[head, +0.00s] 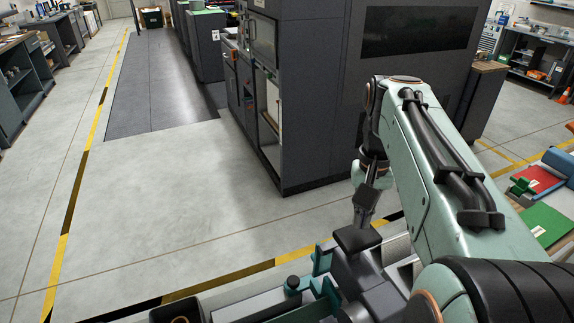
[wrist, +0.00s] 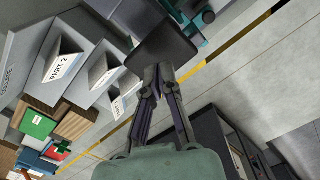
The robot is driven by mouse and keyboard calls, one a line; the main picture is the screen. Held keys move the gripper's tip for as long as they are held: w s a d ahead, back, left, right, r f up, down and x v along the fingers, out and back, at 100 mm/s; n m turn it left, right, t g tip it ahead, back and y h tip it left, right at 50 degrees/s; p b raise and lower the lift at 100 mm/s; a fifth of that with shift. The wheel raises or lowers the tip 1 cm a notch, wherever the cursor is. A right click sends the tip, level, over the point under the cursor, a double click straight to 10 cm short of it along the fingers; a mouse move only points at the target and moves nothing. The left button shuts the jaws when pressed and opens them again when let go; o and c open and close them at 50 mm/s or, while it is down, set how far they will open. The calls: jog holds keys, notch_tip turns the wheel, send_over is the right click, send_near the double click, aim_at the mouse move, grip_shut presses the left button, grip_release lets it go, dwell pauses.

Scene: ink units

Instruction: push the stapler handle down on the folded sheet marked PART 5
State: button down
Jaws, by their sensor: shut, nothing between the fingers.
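A dark flat pad, seemingly the stapler handle (head: 358,238), is at the bottom centre of the head view, above dark and teal machine parts. It also shows in the wrist view (wrist: 161,45) as a dark square. My gripper (head: 361,223) is shut and empty, pointing down with its fingertips at the pad; I cannot tell whether they touch it. In the wrist view its fingertips (wrist: 158,70) meet at the pad's near edge. No label reading PART 5 is legible, and the sheet under the stapler is hidden.
In the wrist view, grey holders at left carry labelled folded sheets, one reading PART 2 (wrist: 64,67). Teal fittings (head: 322,290) stand left of the pad in the head view. A large dark cabinet (head: 325,110) rises behind. Open floor (head: 170,200) lies to the left.

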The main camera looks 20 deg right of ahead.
aim_at(358, 234)
jog(key=shift+f, duration=0.15)
jog(key=shift+f, duration=1.9)
notch_tip(358, 234, up, 9)
jog(key=shift+r, duration=0.15)
dwell(0.3)
